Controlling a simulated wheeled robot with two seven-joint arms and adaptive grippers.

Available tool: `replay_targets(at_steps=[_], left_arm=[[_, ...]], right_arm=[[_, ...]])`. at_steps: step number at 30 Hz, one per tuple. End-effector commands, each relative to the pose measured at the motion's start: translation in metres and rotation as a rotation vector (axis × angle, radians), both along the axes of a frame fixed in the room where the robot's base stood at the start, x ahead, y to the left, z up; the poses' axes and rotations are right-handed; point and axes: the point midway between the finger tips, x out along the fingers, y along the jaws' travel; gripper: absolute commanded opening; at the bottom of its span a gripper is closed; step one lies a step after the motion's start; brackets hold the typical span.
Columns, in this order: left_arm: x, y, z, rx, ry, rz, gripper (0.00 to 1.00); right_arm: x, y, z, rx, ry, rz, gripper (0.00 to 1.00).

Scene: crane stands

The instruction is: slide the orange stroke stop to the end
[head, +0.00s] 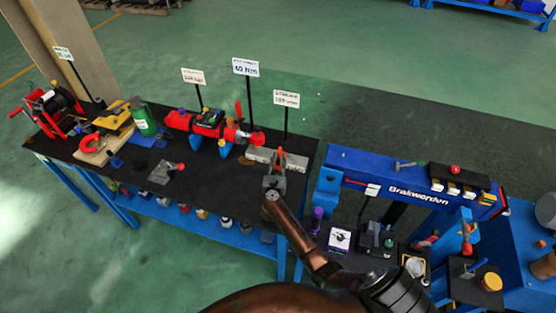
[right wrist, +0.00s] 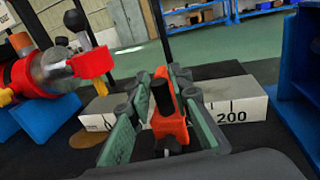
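The orange stroke stop (right wrist: 172,125), with a black knob on top, stands at a grey scale block (right wrist: 235,100) marked 200 in the right wrist view. In the head view the grey block (head: 293,161) lies at the right end of the black bench, and a small orange-red part of the stop (head: 281,154) shows. My right gripper (right wrist: 160,110) has its green-padded fingers on either side of the stop. A dark gap shows on the left side; contact on the right is unclear. In the head view my right gripper (head: 275,176) covers the stop's lower part. My left gripper is out of view.
A red cylinder device (right wrist: 50,75) on blue supports stands left of the block. A blue press frame (head: 400,185) stands to the right, past a narrow gap. A sign post (head: 286,120) rises behind the block. The bench front (head: 215,190) is clear.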

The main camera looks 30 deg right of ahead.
Motion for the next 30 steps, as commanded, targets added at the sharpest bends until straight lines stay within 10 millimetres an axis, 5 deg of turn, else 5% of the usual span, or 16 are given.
replay_targets(at_steps=[7,23,30], left_arm=[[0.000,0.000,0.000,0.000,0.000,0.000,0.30],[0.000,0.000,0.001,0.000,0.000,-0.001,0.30],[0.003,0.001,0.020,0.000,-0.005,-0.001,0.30]], right_arm=[[0.000,0.000,0.000,0.000,0.000,0.000,0.00],[-0.002,-0.001,0.000,0.001,0.001,0.000,0.00],[-0.040,-0.033,0.001,0.002,0.005,-0.005,0.00]])
